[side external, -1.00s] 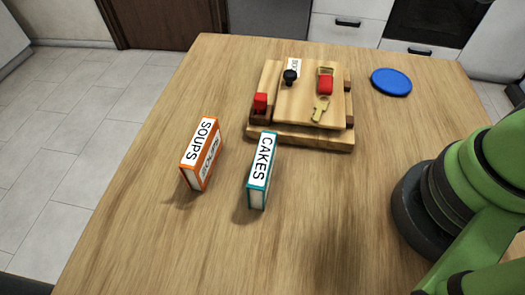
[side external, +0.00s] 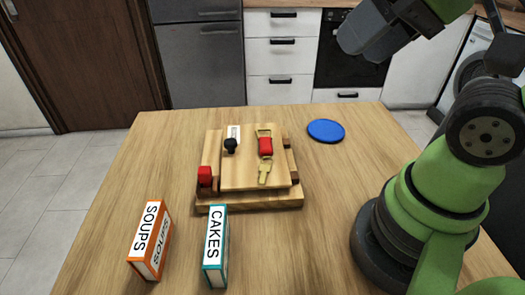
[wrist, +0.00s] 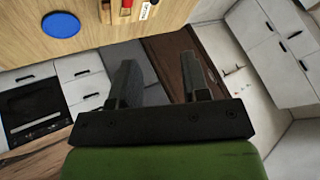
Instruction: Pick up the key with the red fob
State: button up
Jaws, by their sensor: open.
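The key (side external: 264,173) is brass-coloured, with a red fob (side external: 265,147) at its upper end. It lies on the wooden board (side external: 238,180) of a stepped wooden stand, right of a black knob (side external: 230,146). My gripper (side external: 352,40) is high at the top right of the side view, well above and apart from the key. In the wrist view my gripper (wrist: 158,62) shows two spread fingers with nothing between them. A small red patch at that view's top edge may be the fob; the key itself cannot be made out there.
A red block (side external: 204,177) sits at the stand's left. A blue disc (side external: 326,131) lies behind right. An orange SOUPS box (side external: 150,240) and a teal CAKES box (side external: 215,247) stand in front. The table (side external: 120,190) is clear at the left.

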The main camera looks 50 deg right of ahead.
jog(key=shift+o, duration=0.4)
jog(key=shift+o, duration=1.4)
jog(key=m+g+h, duration=0.2)
jog(key=m+g, duration=0.3)
jog(key=g, duration=0.2)
send_over(266, 146)
notch_tip(266, 146, down, 14)
jog(key=f, duration=0.1)
notch_tip(266, 146, down, 5)
jog(key=shift+w+r, duration=0.1)
jog(key=shift+w, duration=0.05)
jog(key=shift+f, duration=2.9)
